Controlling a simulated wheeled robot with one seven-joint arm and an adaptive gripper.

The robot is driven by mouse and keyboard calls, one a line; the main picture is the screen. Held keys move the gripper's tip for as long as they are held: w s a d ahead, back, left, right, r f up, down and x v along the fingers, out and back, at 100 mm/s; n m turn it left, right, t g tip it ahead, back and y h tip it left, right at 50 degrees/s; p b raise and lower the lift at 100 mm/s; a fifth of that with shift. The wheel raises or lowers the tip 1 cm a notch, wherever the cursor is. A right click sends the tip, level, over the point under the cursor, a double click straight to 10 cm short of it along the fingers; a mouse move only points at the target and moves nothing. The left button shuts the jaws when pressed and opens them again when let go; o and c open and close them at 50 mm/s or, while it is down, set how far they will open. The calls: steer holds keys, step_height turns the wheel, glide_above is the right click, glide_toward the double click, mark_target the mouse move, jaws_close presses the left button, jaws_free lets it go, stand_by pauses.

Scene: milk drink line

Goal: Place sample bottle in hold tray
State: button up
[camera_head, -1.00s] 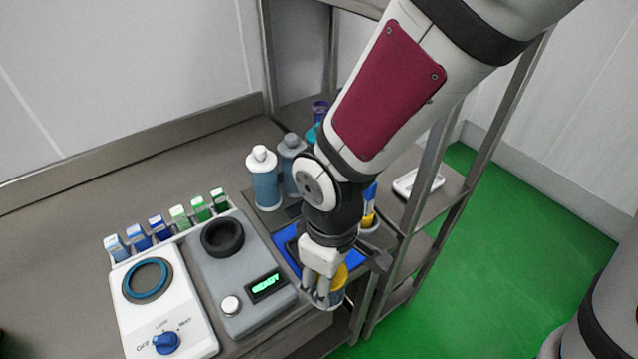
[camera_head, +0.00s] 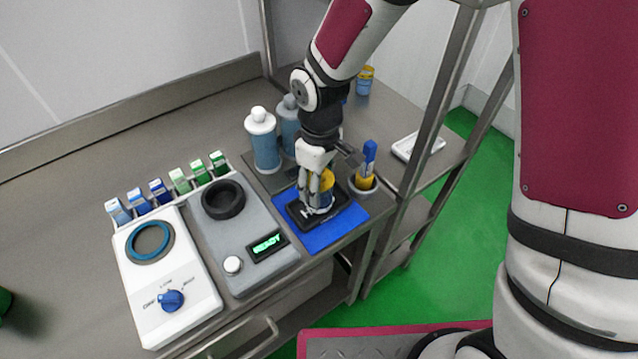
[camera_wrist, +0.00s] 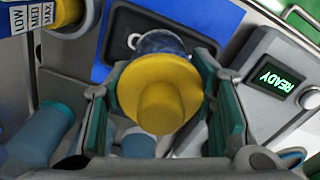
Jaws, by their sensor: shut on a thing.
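The sample bottle (camera_head: 326,187) has a yellow cap and a dark bluish body. My gripper (camera_head: 317,196) is shut on it, with a finger on each side of the bottle in the wrist view (camera_wrist: 160,95). The bottle is upright over a black tray (camera_head: 345,217) on a blue mat (camera_head: 330,236); I cannot tell whether its base touches the tray. The black tray also shows behind the bottle in the wrist view (camera_wrist: 125,25). A white tray (camera_head: 418,146) lies apart on the shelf at right. Which tray is the hold tray is not clear from any readable label.
A grey device reading READY (camera_head: 268,246) stands left of the mat. Two blue bottles (camera_head: 263,140) stand behind. A yellow-topped jar (camera_head: 365,80) is farther back.

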steer(key=shift+f, duration=0.4)
steer(key=shift+f, duration=0.15)
steer(key=o, duration=1.2)
step_height(320, 180, up, 12)
steer(key=shift+r, duration=0.2)
